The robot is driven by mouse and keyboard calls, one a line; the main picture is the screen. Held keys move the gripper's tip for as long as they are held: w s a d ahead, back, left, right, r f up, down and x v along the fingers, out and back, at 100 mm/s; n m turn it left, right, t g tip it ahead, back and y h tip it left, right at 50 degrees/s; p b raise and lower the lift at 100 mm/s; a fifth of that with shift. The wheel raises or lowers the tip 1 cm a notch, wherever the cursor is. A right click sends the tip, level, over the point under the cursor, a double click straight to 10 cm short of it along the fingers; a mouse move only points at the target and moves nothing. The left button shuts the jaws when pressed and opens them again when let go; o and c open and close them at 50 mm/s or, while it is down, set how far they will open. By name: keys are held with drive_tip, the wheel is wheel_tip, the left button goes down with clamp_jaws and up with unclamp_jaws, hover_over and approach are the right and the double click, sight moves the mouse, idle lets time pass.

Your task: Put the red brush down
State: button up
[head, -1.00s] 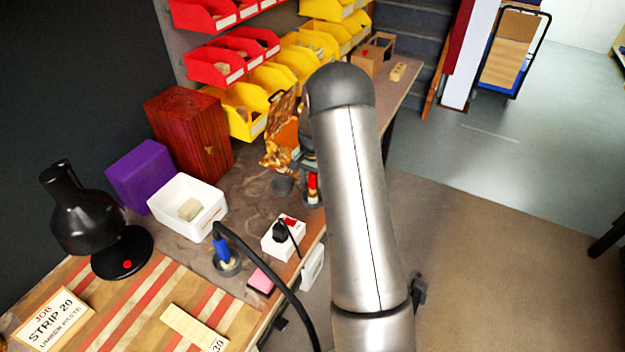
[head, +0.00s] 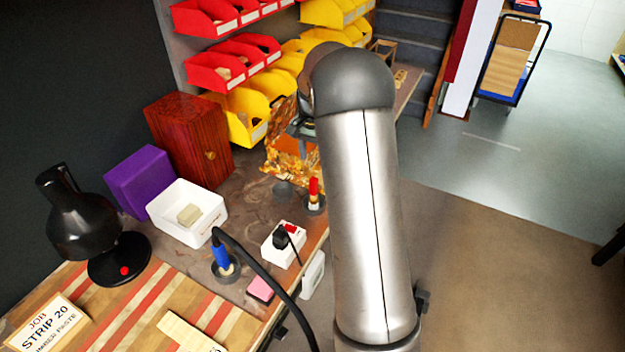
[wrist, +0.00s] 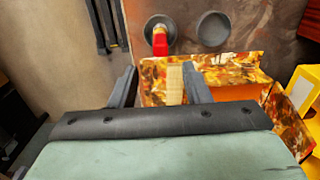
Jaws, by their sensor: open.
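The red brush (head: 314,188) stands upright in a small dark round holder (head: 314,205) near the bench's front edge. In the wrist view the brush (wrist: 160,42) shows its red end, with its holder (wrist: 161,22) around its foot. My gripper (wrist: 160,78) is open, its two fingers apart. The brush lies beyond the fingertips and clear of them. A pale wooden piece (wrist: 174,84) shows between the fingers; I cannot tell whether anything touches it. In the head view my arm hides most of the gripper.
An amber-patterned box (head: 288,160) stands behind the brush. An empty dark cup (head: 283,190) is beside it. A white socket block (head: 283,245), a blue-handled tool (head: 220,256) with a black cable and a white tub (head: 187,212) are nearer. Red and yellow bins line the back.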

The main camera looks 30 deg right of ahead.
drive_tip(key=s+a+r+n, duration=0.3)
drive_tip(key=s+a+r, duration=0.15)
drive_tip(key=s, duration=0.25)
drive_tip(key=s+a+r+n, duration=0.2)
drive_tip(key=s+a+r, duration=0.1)
drive_tip(key=s+a, duration=0.35)
drive_tip(key=s+a+f+n, duration=0.1)
drive_tip(key=s+a+n, duration=0.2)
drive_tip(key=s, duration=0.6)
drive_tip(key=s+a+f+n, duration=0.1)
drive_tip(key=s+a+n, duration=0.1)
drive_tip(key=s, duration=0.8)
drive_tip(key=shift+s+a+n+t, duration=0.2)
drive_tip(key=shift+a+n+t, duration=0.1)
drive_tip(key=shift+a+n, duration=0.1)
